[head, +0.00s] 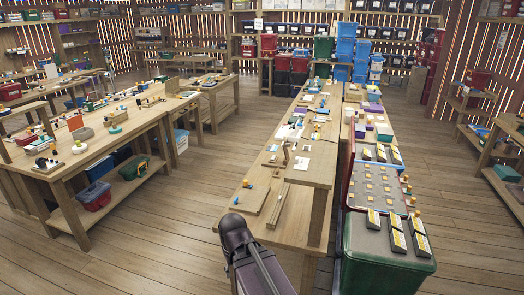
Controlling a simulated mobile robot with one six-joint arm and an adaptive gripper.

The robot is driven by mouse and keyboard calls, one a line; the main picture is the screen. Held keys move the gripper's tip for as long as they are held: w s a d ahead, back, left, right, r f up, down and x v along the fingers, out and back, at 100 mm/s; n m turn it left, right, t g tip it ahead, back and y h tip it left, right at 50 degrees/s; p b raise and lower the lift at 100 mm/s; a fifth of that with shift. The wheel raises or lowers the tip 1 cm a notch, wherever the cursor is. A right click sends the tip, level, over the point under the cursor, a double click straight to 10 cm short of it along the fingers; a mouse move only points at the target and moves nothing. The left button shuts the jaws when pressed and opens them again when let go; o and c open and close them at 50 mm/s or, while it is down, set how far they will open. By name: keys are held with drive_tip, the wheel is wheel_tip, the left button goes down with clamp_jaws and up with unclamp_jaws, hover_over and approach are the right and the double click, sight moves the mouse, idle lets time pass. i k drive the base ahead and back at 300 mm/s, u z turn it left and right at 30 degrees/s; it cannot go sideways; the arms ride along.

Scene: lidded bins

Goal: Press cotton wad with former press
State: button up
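I cannot make out the cotton wad or the former press for certain; the small pieces are too tiny to tell. On the near middle bench (312,174) stands a small brown upright wooden piece (285,153), with a small white piece (301,163) to its right. A flat wooden board (250,199) and a long narrow wooden strip (278,206) lie near the bench's front end. A dark part of my arm (240,240) shows at the bottom, in front of the bench. No gripper fingers show.
A green bin (385,258) with yellow-and-black boxes on it stands right of the bench. Beside it lies a grey-pink panel (377,186) with orange pieces. Another cluttered bench (95,147) is on the left. Open wooden floor (175,225) lies between the benches.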

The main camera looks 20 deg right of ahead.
sight(284, 145)
drive_tip(key=u, duration=0.45)
drive_tip(key=k, duration=0.9)
drive_tip(key=u, duration=0.5)
drive_tip(key=i, duration=0.9)
drive_tip(key=z, duration=0.45)
drive_tip(key=i, duration=0.9)
drive_tip(key=z, duration=0.95)
drive_tip(key=i, duration=1.2)
drive_tip(key=z, duration=0.35)
